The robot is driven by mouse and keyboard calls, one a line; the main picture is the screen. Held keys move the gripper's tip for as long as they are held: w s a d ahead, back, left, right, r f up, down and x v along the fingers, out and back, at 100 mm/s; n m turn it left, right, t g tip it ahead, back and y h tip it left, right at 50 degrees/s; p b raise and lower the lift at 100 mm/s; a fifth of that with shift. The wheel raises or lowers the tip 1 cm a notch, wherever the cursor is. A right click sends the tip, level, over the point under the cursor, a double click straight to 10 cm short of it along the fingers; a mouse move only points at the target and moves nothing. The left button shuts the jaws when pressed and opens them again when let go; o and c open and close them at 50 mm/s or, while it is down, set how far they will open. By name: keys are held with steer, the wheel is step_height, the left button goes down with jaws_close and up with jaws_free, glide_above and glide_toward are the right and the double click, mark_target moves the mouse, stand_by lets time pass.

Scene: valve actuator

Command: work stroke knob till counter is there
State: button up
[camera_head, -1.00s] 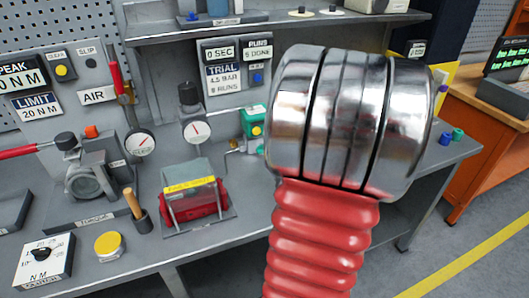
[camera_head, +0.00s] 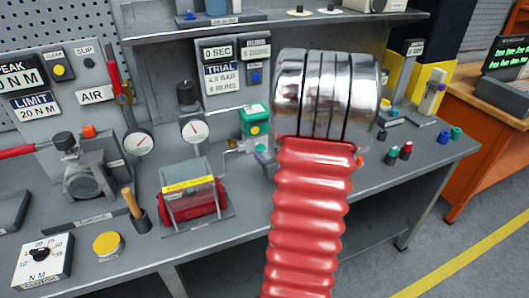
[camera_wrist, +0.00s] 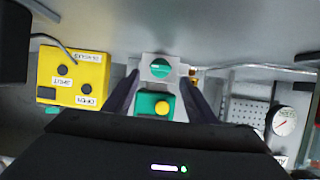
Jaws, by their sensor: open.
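In the wrist view, a green round knob (camera_wrist: 160,67) sits on a grey plate, beyond a green block with a yellow button (camera_wrist: 162,107). I cannot read a label that names either as the stroke knob. The green block also shows in the head view (camera_head: 255,123). My gripper (camera_wrist: 160,90) is open, its dark fingers on either side of the knob and block, with nothing visibly held. In the head view my arm hides most of the gripper. The counter (camera_head: 256,48) is a small runs display on the upright panel; its figure is too blurred to read surely.
A trial card (camera_head: 222,76) is left of the counter. A gauge (camera_head: 194,128) and a red cylinder under a clear cover (camera_head: 193,195) stand left of the green block. A yellow box with dark buttons (camera_wrist: 74,77) is left in the wrist view. Small coloured caps (camera_head: 406,150) lie right of my arm.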

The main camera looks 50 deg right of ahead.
mark_target(262, 150)
steer(key=shift+x, duration=2.35)
steer(key=c, duration=1.1)
